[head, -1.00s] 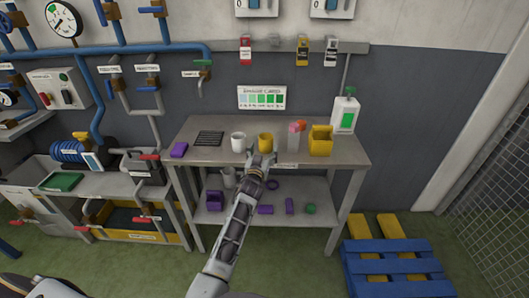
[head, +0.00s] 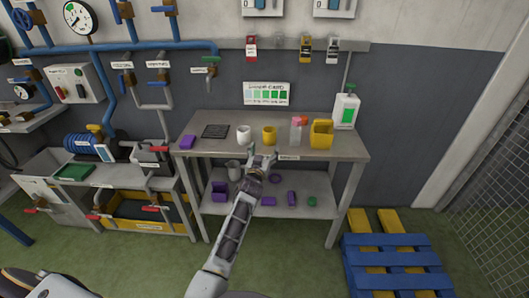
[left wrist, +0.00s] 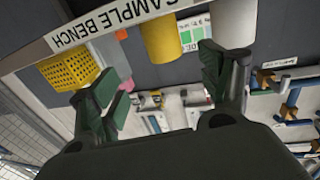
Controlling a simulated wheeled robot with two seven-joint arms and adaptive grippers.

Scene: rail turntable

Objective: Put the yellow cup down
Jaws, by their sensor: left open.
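The yellow cup (head: 269,136) stands upright on the grey sample bench (head: 225,148), near its front edge. It also shows in the left wrist view (left wrist: 162,40), where the picture is upside down. My left gripper (head: 263,160) is open and empty, at the bench's front edge just short of the cup. In the left wrist view, its two fingers (left wrist: 160,84) are spread apart, with the cup beyond them and not between them. My right gripper is not in view.
A white cup (head: 244,134) stands left of the yellow cup. A clear container with a pink-orange top (head: 296,130) and a yellow basket (head: 321,134) stand to the right. A dark grid (head: 215,131) and a purple block (head: 187,142) lie at left. The lower shelf holds several purple items.

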